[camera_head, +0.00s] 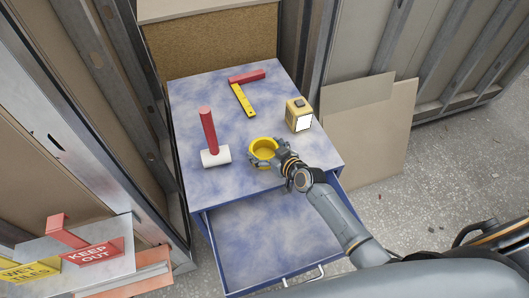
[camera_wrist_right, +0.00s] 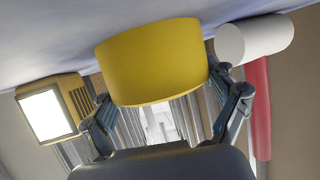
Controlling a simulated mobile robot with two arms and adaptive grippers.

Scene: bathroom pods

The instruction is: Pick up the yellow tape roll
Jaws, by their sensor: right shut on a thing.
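The yellow tape roll (camera_head: 263,146) is near the front right of the blue-and-white cabinet top (camera_head: 210,182). It also fills the upper middle of the wrist view (camera_wrist_right: 152,62). My right gripper (camera_head: 268,155) has a finger on either side of the roll and is shut on it. In the wrist view the right gripper's fingers (camera_wrist_right: 165,92) press against the roll's sides. I cannot tell whether the roll is touching the top or slightly above it. My left gripper is not in view.
A red-handled mallet (camera_head: 208,135) stands on its white head left of the roll. A red-and-yellow square (camera_head: 243,90) lies at the back. Below, an open, empty drawer (camera_head: 265,250) sticks out. Red and yellow signs (camera_head: 93,252) are lower left.

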